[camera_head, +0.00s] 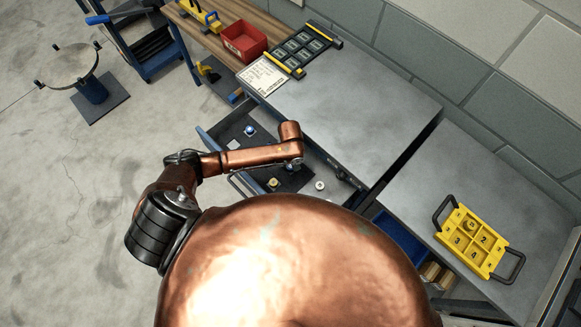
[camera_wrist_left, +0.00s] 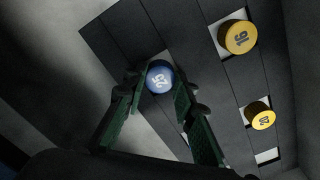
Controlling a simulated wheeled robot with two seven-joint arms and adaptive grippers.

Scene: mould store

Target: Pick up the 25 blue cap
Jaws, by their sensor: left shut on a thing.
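The blue cap marked 25 (camera_wrist_left: 160,76) sits between the fingertips of my left gripper (camera_wrist_left: 162,96) in the left wrist view. The gripper is shut on it, with a green-padded finger on each side. I cannot tell whether the cap is clear of the dark insert below it. In the head view my left gripper (camera_head: 294,164) is over the open drawer (camera_head: 222,139), and its arm hides the held cap. My right gripper is not in view.
Yellow caps marked 16 (camera_wrist_left: 238,38) and 20 (camera_wrist_left: 261,117) sit nearby. Another blue piece (camera_head: 250,130) lies in the drawer. A yellow numbered carrier (camera_head: 487,261) stands on the right-hand bench; a red bin (camera_head: 245,41) stands at the back. The grey bench top (camera_head: 345,100) is largely clear.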

